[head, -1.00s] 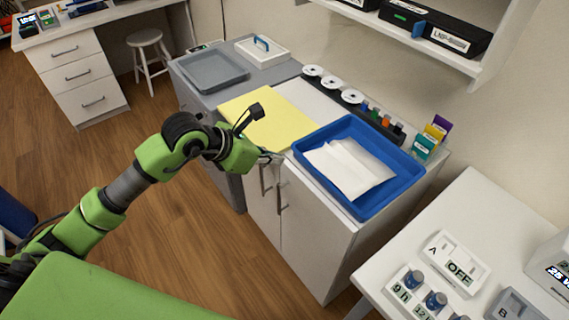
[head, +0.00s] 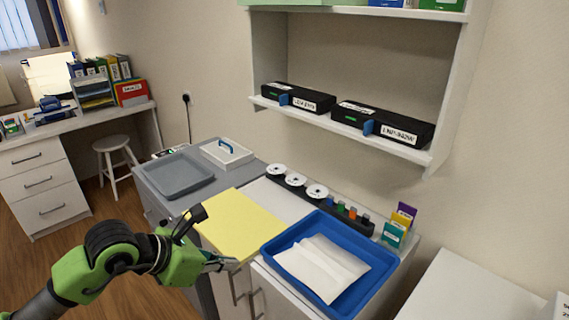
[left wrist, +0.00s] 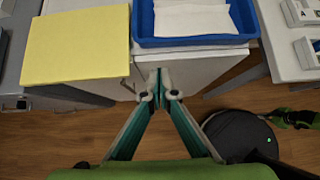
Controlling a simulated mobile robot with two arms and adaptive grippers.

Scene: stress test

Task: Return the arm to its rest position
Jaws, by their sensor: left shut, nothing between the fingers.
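My left arm is green and black and comes in from the lower left in the head view. My left gripper (head: 226,264) is shut and empty. In the head view it hangs at the front edge of the cabinet, by the yellow sheet (head: 240,222) and left of the blue tray (head: 378,262). In the left wrist view the fingertips (left wrist: 160,94) meet in front of the white cabinet front, below the blue tray (left wrist: 190,42). The yellow sheet (left wrist: 75,48) is at the upper left there. My right gripper is not in view.
White paper (head: 322,267) lies in the blue tray. A grey tray (head: 180,174) and a white lidded box (head: 226,154) stand farther back. Black boxes (head: 382,124) sit on the wall shelf. A white stool (head: 115,155) is by the desk. Wooden floor (head: 95,222) shows at left.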

